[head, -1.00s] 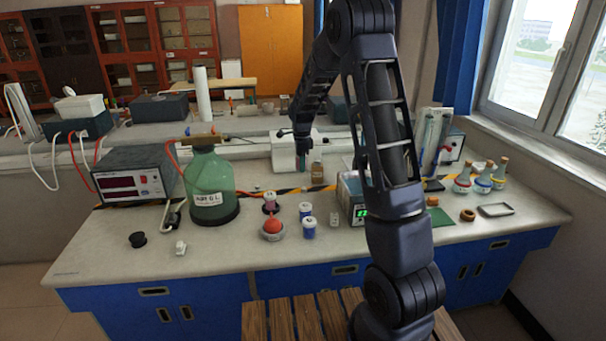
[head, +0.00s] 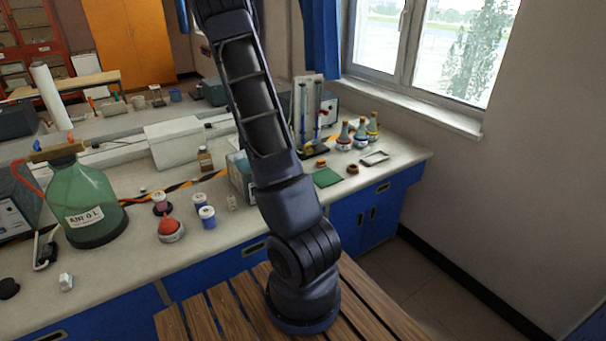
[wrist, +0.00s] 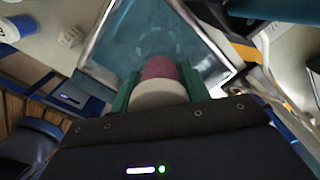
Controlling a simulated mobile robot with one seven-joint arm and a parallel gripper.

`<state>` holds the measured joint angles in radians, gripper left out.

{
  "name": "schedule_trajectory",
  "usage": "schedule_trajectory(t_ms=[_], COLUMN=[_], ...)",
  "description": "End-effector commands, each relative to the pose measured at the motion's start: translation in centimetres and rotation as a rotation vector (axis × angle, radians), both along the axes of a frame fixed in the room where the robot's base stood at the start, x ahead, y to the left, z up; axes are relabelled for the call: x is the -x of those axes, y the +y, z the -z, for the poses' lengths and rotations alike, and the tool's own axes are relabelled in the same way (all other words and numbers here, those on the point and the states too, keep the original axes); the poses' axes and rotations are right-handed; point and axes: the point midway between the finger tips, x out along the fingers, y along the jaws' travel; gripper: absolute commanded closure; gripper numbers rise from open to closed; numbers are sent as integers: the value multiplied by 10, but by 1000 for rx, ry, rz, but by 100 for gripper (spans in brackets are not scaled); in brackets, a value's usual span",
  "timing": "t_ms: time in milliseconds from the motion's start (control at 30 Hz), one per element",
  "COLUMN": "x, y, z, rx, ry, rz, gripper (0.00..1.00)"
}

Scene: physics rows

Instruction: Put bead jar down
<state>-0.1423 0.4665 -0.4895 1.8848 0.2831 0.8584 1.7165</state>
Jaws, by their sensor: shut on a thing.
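In the wrist view my gripper (wrist: 158,80) is shut on the bead jar (wrist: 159,92), which shows a pale cream part and a dark pinkish-red part between the green fingers. The jar is above or within a clear, teal-tinted box with a metal rim (wrist: 212,45); I cannot tell whether it touches anything below. In the head view neither my gripper nor the held jar can be made out; the arm rises out of the top of the picture.
On the bench are a pink-and-white jar (head: 160,203), blue-and-white jars (head: 207,217), a red-topped round item (head: 170,230) and a large green bottle (head: 85,205). Several flasks (head: 359,135) stand at the right. A green mat (head: 326,177) lies near the front edge.

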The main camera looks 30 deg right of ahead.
Motion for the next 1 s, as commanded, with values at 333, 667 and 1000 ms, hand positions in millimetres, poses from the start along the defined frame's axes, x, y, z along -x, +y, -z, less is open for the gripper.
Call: schedule_trajectory(t_ms=[333,667,1000], x=[45,76,79], y=[-144,-208,-212], z=[-9,-18,37], rx=[3,0,0], ry=[0,0,4], rz=[309,456,467], gripper=[79,79,79])
